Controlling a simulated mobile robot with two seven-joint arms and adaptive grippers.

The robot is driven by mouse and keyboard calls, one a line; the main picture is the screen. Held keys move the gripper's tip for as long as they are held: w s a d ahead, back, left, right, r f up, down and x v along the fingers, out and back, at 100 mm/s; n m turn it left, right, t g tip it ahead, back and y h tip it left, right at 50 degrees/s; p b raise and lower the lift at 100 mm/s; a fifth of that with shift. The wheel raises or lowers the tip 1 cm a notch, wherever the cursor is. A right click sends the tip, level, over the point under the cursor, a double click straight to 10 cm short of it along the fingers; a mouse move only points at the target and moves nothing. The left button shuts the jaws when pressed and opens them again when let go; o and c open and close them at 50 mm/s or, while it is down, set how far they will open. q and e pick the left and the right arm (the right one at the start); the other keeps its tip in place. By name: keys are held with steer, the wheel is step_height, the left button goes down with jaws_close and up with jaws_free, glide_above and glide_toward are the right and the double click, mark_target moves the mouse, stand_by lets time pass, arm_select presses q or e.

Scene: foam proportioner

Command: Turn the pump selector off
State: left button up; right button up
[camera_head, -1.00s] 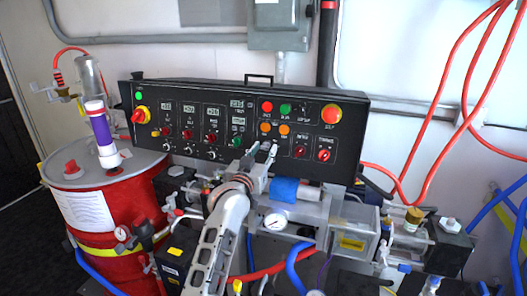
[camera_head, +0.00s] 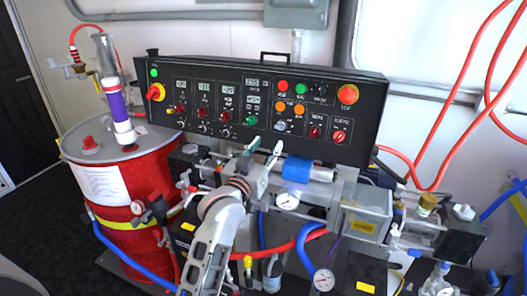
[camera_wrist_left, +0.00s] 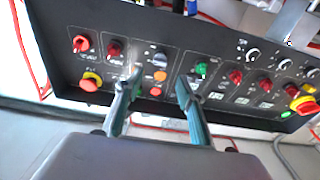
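A grey selector knob (camera_head: 280,126) sits on the black control panel (camera_head: 220,85), under the orange buttons and left of two red knobs. I take it for the pump selector, but its label is too small to read. It also shows in the left wrist view (camera_wrist_left: 160,59), which sees the panel upside down. My left gripper (camera_head: 266,147) is open and empty, its two fingers apart below and in front of the knob. In the left wrist view the fingers (camera_wrist_left: 158,78) point at the panel. The knob's exact setting cannot be told. My right gripper is not in view.
Red knobs (camera_head: 314,132), orange buttons (camera_head: 299,109), a green knob (camera_head: 251,120) and a red emergency stop (camera_head: 348,94) crowd the panel. A blue-wrapped cylinder (camera_head: 297,169) and pump parts lie beneath. A red drum (camera_head: 140,185) stands left; red hoses hang right.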

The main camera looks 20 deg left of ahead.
arm_select(q)
steer(key=shift+s+f, duration=0.1)
steer(key=shift+s, duration=0.95)
